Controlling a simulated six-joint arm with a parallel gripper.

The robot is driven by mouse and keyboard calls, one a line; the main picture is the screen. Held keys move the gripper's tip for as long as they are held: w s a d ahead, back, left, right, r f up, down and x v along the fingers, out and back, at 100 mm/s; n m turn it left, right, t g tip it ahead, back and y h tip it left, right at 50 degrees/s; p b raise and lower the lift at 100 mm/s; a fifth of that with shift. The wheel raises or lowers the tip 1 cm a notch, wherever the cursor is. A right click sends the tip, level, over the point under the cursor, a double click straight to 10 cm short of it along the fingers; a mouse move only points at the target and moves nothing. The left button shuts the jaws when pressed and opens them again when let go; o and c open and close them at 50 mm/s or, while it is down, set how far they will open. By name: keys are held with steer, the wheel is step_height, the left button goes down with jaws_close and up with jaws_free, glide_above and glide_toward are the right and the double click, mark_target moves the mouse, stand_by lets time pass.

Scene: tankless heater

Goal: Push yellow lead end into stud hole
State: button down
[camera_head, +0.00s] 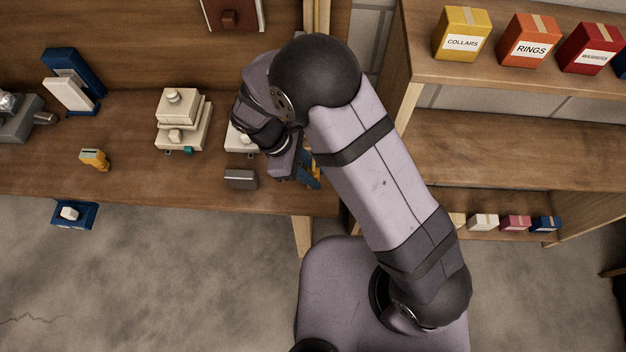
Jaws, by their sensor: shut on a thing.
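My gripper (292,166) is low over the front of the wooden bench, right of the middle, pointing down. My own wrist and forearm cover much of it. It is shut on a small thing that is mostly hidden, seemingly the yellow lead. Yellow-orange and blue bits (310,171) show right beside the fingers; I cannot tell which part is the lead end. The stud hole cannot be made out in this view. Whether the held thing touches anything is hidden.
A cream stepped unit (182,122) and a grey block (241,179) stand left of my gripper. Another cream piece (238,139) is partly behind my wrist. A yellow tool (95,159) and a blue-and-white stand (72,82) are farther left. Shelves with labelled boxes (529,41) are at right.

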mark_target(317, 172)
steer(key=shift+r+p, duration=1.4)
steer(key=shift+r, duration=0.4)
steer(key=w+r+n+t+y+p, duration=0.2)
steer(key=w+r+n+t+y, duration=0.1)
steer(key=w+n, duration=0.6)
steer(key=w+r+n+t+y+p, duration=0.2)
steer(key=w+n+t, duration=0.1)
steer(key=w+n, duration=0.7)
steer(key=shift+w+a+r+y, duration=0.35)
steer(key=shift+w+r+y, duration=0.05)
steer(key=shift+w, duration=0.95)
steer(key=shift+f, duration=0.1)
steer(key=shift+f+b, duration=2.15)
steer(key=shift+f, duration=0.3)
steer(key=shift+f, duration=0.2)
